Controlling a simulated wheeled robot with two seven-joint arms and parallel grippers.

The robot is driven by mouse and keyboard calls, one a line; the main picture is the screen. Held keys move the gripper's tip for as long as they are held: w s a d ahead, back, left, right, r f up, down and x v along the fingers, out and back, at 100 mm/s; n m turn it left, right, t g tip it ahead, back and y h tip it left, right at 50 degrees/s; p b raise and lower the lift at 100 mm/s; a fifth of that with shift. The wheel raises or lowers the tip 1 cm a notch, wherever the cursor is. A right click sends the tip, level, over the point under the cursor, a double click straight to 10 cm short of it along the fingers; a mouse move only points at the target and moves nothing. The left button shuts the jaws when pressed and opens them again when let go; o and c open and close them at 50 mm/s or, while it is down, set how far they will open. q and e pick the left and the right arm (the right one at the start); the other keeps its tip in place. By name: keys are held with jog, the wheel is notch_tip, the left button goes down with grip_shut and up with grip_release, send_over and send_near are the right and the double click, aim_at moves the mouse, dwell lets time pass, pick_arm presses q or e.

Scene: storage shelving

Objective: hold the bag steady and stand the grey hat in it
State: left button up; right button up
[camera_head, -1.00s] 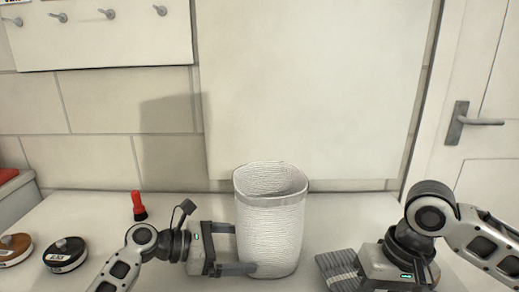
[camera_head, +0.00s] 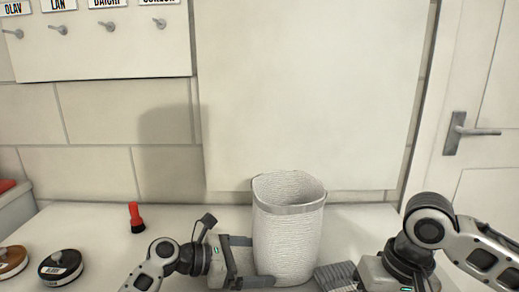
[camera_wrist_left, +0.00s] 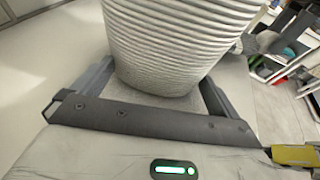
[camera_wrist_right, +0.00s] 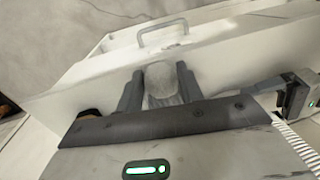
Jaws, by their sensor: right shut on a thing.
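The white ribbed bag (camera_head: 288,235) stands upright on the counter, its open top facing up. My left gripper (camera_head: 256,261) is open, one finger on each side of the bag; the bag also fills the upper left wrist view (camera_wrist_left: 170,45). My right gripper (camera_wrist_right: 160,90) is shut on the grey hat (camera_wrist_right: 163,80). In the head view the hat (camera_head: 336,275) shows as a ribbed grey piece low at the right of the bag, outside it; its lower part is cut off by the frame. The inside bottom of the bag is hidden.
A red and black torch-like object (camera_head: 136,217) stands at the left of the counter. A black tin (camera_head: 62,267) and a brown tin (camera_head: 10,262) lie at the front left. A hook board (camera_head: 100,45) and a blank panel (camera_head: 310,90) are on the wall behind.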

jog(key=r, duration=0.1)
jog(key=d+r+g, duration=0.1)
jog(key=r+g, duration=0.1)
jog(key=shift+w+d, duration=0.25)
jog(key=shift+w, duration=0.15)
jog(key=w+a+r+m+t+y, duration=0.15)
jog(key=w+r+m+y, duration=0.25)
jog(key=w+r+m, duration=0.45)
jog(key=w+a+r+m+y, duration=0.2)
jog(key=w+r+m+y, duration=0.3)
jog(key=r+m, duration=0.65)
jog(key=w+a+r+m+t+y, duration=0.1)
jog(key=w+a+r+t+y, duration=0.15)
jog(key=a+r, duration=0.35)
jog(key=w+a+r+m+t+y, duration=0.1)
jog(key=w+a+r+y, duration=0.15)
jog(key=r, duration=0.55)
notch_tip(320, 180, down, 20)
jog(key=s, duration=0.1)
jog(key=shift+a, duration=0.4)
